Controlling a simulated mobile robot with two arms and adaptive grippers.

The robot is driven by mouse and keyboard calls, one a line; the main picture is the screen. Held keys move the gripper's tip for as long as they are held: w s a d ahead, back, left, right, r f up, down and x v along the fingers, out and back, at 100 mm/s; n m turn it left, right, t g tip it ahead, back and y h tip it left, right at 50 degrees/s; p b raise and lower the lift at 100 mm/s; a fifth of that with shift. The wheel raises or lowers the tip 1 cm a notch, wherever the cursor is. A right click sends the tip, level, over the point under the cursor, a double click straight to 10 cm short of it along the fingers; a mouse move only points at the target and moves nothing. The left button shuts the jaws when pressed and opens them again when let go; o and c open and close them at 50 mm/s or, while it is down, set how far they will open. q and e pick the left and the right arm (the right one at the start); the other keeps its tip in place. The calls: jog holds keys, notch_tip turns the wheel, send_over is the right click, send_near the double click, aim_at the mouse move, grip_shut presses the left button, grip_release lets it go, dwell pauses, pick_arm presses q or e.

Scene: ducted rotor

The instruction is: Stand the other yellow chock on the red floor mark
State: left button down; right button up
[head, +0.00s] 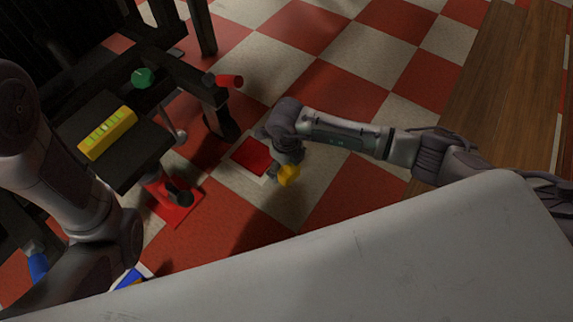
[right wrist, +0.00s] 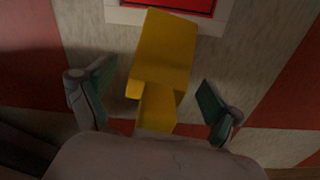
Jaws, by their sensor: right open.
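A yellow chock (head: 289,175) is at my right gripper (head: 278,172), just right of the red floor mark (head: 251,156) with its pale border. In the right wrist view the chock (right wrist: 163,55) has a broad block end and a narrower part toward the palm. My right gripper (right wrist: 154,98) is open, one green-padded finger on each side of the chock, with gaps visible. The red mark (right wrist: 190,4) lies just past the chock's far end. I cannot tell whether the chock touches the floor. My left gripper is out of sight; only its arm shows.
A blue floor mark (head: 131,276) with a bit of yellow on it is at lower left, partly hidden. A dark bench holds a yellow level (head: 108,132). A red-based stand (head: 188,208) is left of the red mark. My white body fills the front.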

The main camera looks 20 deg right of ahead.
jog(key=shift+r, duration=0.1)
notch_tip(320, 180, up, 12)
jog(key=shift+f, duration=0.1)
